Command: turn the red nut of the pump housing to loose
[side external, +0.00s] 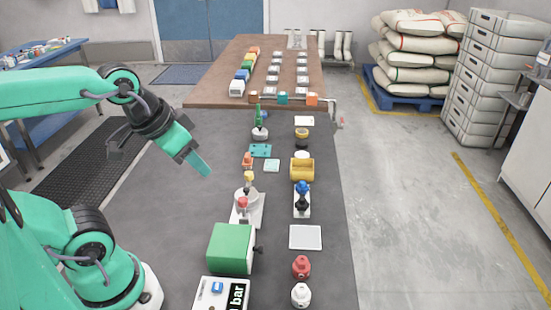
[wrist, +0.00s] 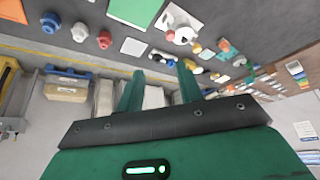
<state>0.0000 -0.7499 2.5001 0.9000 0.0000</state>
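A white housing (side external: 259,210) stands on the dark bench in the side view, with a red nut-like part (side external: 242,203) on its near side and a yellow part (side external: 249,178) above. I take this as the pump housing and red nut. In the wrist view the white housing (wrist: 184,20) is near the top, with the small red part (wrist: 170,35) on it. How far the nut is turned cannot be told. My gripper (side external: 202,168) is in the air, up and left of the housing, touching nothing. Its fingers (wrist: 160,82) are apart and empty in the wrist view.
A green box (side external: 230,248) stands just in front of the housing. A blue-topped stand (side external: 302,198), a yellow holder (side external: 302,169) and a red knobbed piece (side external: 301,267) are to the right. Small parts and a green-topped piece (side external: 259,122) are behind. The bench's left side is clear.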

